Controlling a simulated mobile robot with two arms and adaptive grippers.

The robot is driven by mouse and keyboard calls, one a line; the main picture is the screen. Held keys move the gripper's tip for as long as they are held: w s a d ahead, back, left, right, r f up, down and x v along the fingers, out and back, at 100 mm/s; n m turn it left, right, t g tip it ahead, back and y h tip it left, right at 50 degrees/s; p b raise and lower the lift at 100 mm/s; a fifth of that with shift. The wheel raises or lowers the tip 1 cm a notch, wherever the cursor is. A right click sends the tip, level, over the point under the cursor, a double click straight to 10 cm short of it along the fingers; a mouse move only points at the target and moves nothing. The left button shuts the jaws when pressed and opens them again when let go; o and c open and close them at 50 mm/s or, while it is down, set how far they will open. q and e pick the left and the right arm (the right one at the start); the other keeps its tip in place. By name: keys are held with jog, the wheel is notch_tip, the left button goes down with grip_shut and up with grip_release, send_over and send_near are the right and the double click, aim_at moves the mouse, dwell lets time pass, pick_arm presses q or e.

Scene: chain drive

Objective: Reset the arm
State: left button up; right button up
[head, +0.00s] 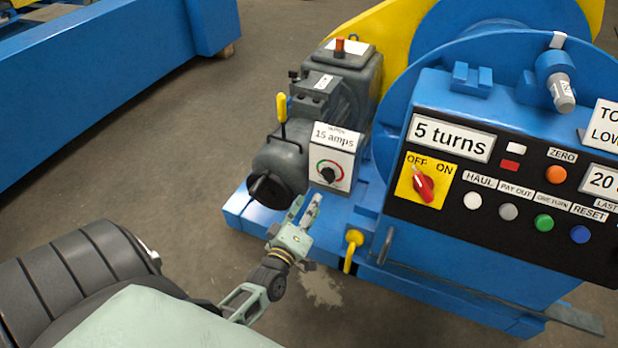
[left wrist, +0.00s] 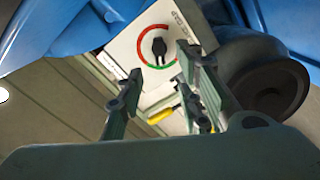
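My left gripper (head: 307,209) is in front of the grey motor unit of the blue machine, below the white "15 amps" box (head: 333,157) and apart from it. Its fingers are spread and nothing is between them. In the left wrist view the open fingers (left wrist: 160,92) point toward the box's black dial (left wrist: 158,47), which shows upside down with a red and green ring. My right gripper is not in view.
The control panel has a red switch (head: 423,187) on yellow, several round buttons and a blue button (head: 580,234). A yellow lever (head: 282,108) stands on the motor unit. A yellow handle (head: 351,250) is right of the gripper. Bare floor (head: 180,150) lies left.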

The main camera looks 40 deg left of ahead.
pick_arm(q)
jog(key=shift+s+d, duration=0.1)
jog(key=shift+s, duration=0.3)
